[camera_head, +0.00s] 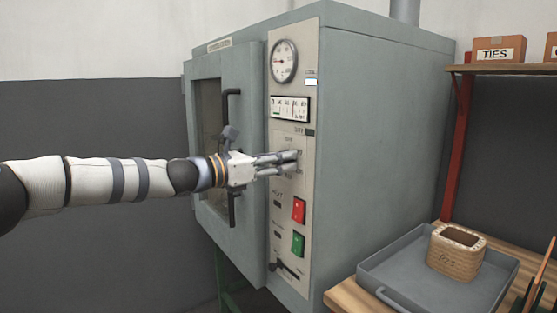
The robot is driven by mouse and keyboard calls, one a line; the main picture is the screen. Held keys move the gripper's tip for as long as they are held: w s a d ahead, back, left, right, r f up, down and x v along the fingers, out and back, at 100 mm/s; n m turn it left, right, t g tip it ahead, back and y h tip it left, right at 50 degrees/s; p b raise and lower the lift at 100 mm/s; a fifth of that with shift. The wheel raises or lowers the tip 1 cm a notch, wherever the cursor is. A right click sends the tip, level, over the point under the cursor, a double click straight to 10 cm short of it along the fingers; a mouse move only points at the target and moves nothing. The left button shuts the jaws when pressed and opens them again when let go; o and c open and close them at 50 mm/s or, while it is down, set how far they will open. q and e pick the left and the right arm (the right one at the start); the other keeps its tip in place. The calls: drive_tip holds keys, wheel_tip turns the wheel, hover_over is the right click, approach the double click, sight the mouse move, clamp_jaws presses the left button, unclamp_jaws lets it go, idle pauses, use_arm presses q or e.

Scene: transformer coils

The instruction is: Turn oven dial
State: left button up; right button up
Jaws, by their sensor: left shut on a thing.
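The grey-green oven (375,140) stands in the middle of the head view with its door (233,235) on the left. Its pale control panel (306,120) runs down the front right side. My left gripper (292,160) reaches in from the left with its fingertips at the middle of the panel. It is shut on the oven dial, which the fingers hide almost wholly, so I cannot tell its setting. My right gripper is not in view.
A round gauge (284,61) is above the dial. A red button (299,209) and a green button (298,244) are below. A grey tray (385,268) with a tan coil (456,255) lies on the wooden bench at right. A shelf holds a TIES box (498,49).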

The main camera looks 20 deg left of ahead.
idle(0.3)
use_arm(q)
drive_tip(key=o, duration=1.2)
drive_tip(key=shift+c, duration=0.2)
drive_tip(key=v, duration=1.2)
drive_tip(key=shift+f, duration=0.1)
